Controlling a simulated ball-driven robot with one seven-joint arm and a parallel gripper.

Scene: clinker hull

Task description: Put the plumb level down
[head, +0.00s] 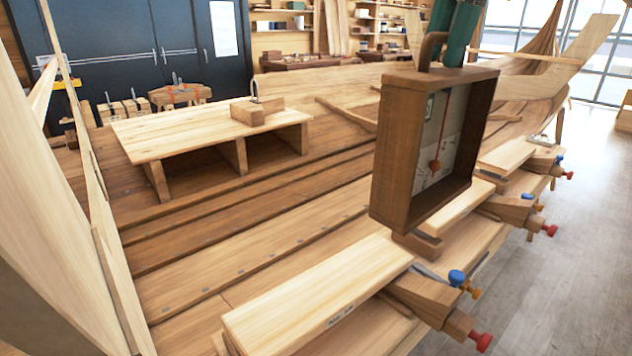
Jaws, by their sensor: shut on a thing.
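The plumb level (403,165) is an upright dark wooden box frame with an open front. A pale dial face and a reddish-brown pendulum pointer show inside it. My gripper (440,60), with green fingers, enters from the top edge and is shut on the brown handle on top of the level. The fingertips are partly hidden by the handle. The level is nearly upright, in front of the hull's outer planks.
A pale wooden bench (190,128) stands on the hull at left, with a wooden block (257,111) on its right part and bare room on its left. A marked plank (318,297) lies in front. Clamps with blue and red knobs (457,278) line the right edge.

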